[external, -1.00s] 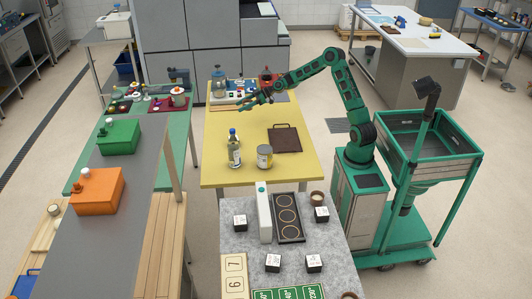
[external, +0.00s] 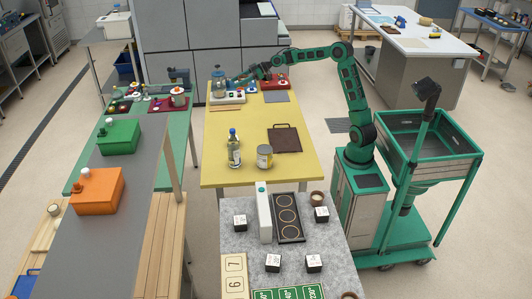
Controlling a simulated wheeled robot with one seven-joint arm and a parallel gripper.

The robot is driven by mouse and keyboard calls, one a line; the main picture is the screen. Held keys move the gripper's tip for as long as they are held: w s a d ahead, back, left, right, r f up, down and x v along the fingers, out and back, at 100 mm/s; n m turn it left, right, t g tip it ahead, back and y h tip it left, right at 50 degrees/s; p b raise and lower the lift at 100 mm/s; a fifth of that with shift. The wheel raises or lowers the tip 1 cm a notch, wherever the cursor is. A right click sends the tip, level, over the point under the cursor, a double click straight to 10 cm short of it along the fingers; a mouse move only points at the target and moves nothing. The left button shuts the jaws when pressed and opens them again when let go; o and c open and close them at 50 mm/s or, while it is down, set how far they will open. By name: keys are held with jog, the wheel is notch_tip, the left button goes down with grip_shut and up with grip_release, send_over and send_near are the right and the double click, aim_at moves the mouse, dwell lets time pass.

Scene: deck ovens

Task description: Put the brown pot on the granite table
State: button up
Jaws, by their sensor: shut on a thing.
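My gripper (external: 238,80) is at the far left of the yellow table (external: 222,160), beside a pot-like vessel (external: 218,87) with a bluish top. Its jaws are shut at the vessel's right side. The vessel stands upright at the white control unit; its colour is too small to tell for sure. The granite table (external: 285,245) is in front, with a small brown round pot or bowl (external: 317,198) at its back right corner and another (external: 349,295) at the bottom edge.
A red unit (external: 274,84) stands right of my gripper. A bottle (external: 234,150), a can (external: 264,157) and a dark board (external: 285,138) are on the yellow table. Several white cubes, a white upright block (external: 264,212) and a dark ringed tray (external: 288,218) take up much of the granite table.

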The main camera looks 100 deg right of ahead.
jog(key=w+a+f+n+y, duration=0.1)
jog(key=w+a, duration=0.2)
jog(key=a, duration=0.8)
jog(key=w+a+y, duration=0.1)
jog(key=w+a, duration=0.2)
jog(key=a, duration=0.8)
jog(key=w+a+f+n, duration=0.1)
jog(key=w+a, duration=0.2)
jog(key=a, duration=0.8)
jog(key=s+a+n+g+y, duration=0.1)
jog(key=s+a, duration=0.2)
jog(key=a, duration=1.2)
jog(key=s+a+n+g+y, duration=0.15)
jog(key=s+a, duration=0.25)
jog(key=a, duration=1.2)
jog(key=s+a+n+y, duration=0.2)
jog(key=s+a, duration=1.6)
jog(key=a, duration=0.4)
jog(key=s+a+r+n+g+y, duration=0.1)
jog(key=s+a, duration=0.5)
jog(key=s, duration=0.7)
jog(key=s+a+r+n+g+y, duration=0.15)
jog(key=s+a, duration=0.45)
jog(key=s, duration=0.7)
send_over(324, 247)
notch_tip(324, 247, down, 25)
jog(key=shift+a, duration=0.1)
jog(key=shift+f, duration=2.05)
